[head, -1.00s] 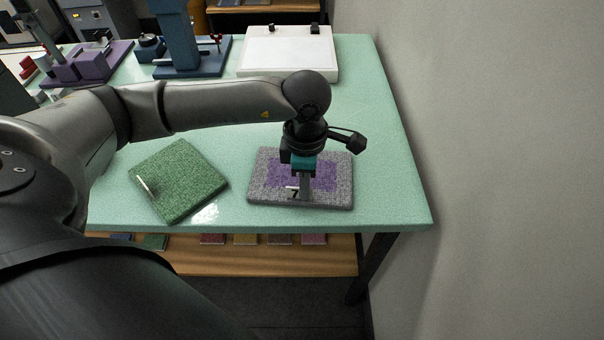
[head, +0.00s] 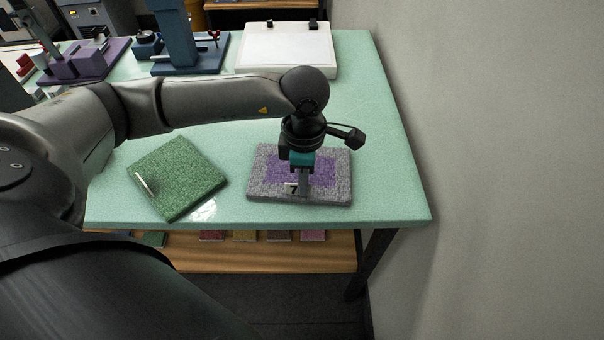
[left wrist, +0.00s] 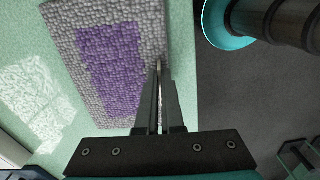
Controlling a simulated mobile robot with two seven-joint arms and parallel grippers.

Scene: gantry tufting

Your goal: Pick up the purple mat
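The purple mat (head: 260,180) is a grey speckled mat with a purple rectangle in its middle. It lies flat on the pale green table near the front edge. It also shows in the left wrist view (left wrist: 108,65). My left gripper (head: 303,190) points down over the mat's near side. Its fingers (left wrist: 160,68) are close together, with a thin light strip between them, and look shut on a small tab at the mat's near edge. A small white and black part shows just left of the fingertips. My right gripper is not in view.
A green mat (head: 180,172) with a small shiny tab lies to the left. A white board (head: 288,50) and a blue stand (head: 185,55) are at the back. A wall (head: 480,150) rises to the right. A wooden shelf (head: 270,258) holds small coloured pieces below.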

